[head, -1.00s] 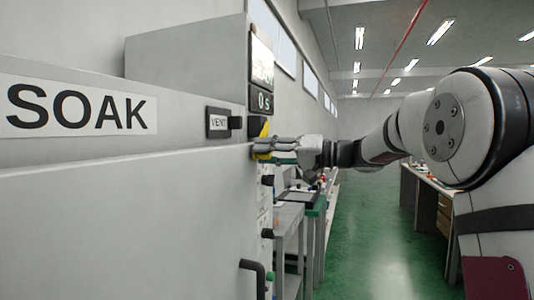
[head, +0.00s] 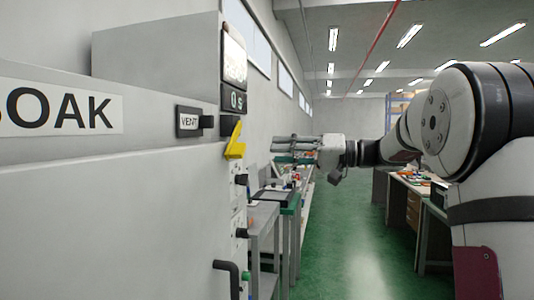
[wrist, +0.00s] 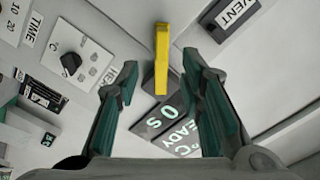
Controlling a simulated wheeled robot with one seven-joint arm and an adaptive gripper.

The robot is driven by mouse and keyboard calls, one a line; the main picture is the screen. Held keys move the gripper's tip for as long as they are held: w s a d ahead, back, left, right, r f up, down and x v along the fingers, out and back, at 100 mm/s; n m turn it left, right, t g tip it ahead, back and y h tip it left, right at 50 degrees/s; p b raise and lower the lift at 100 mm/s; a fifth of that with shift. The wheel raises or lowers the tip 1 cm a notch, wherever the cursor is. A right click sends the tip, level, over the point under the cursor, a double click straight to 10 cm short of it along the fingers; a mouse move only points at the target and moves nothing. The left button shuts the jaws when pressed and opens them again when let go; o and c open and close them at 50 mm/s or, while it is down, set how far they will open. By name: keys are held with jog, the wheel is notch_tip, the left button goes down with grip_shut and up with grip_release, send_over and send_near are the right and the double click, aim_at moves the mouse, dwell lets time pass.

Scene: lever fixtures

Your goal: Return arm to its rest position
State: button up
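My gripper (head: 296,148) is stretched out in front of the machine's face, with a clear gap between it and the panel. In the wrist view my gripper (wrist: 163,98) has its two teal-padded fingers spread wide with nothing between them. The yellow lever (head: 235,140) on the panel is left of the gripper in the head view. In the wrist view the yellow lever (wrist: 162,55) shows beyond and between the fingertips, apart from them. A display (wrist: 168,128) reading READY and 0 s is beside it, partly hidden by a finger.
The grey machine (head: 90,210) with a SOAK label fills the left. A black VENT knob (head: 207,122) and a dark handle (head: 228,275) stick out from it. Benches (head: 265,225) stand beyond, and a desk (head: 398,190) is at right. The green floor (head: 345,250) between is clear.

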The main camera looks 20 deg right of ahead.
jog(key=shift+s+d, duration=0.25)
jog(key=shift+d, duration=0.05)
jog(key=s+a+f+g+h, duration=0.35)
jog(key=s+a+f, duration=0.25)
jog(key=s+a, duration=0.3)
jog(key=s+a+f+g+h, duration=0.2)
jog(key=s+a+f+g, duration=0.25)
jog(key=s+a, duration=0.4)
jog(key=s+d+f+m+g+h, duration=0.1)
jog(key=s+d+f+h, duration=0.25)
jog(key=s+f, duration=0.6)
jog(key=s+d+f+g+h, duration=0.1)
jog(key=s+d+f+h, duration=0.35)
jog(key=s, duration=0.85)
notch_tip(320, 180, up, 16)
jog(key=a+t+h+p, duration=0.1)
jog(key=t+p, duration=0.2)
jog(key=p, duration=1.3)
jog(key=shift+s+a+f+t, duration=0.15)
jog(key=shift+s+a+t, duration=0.05)
jog(key=shift+s+t, duration=0.15)
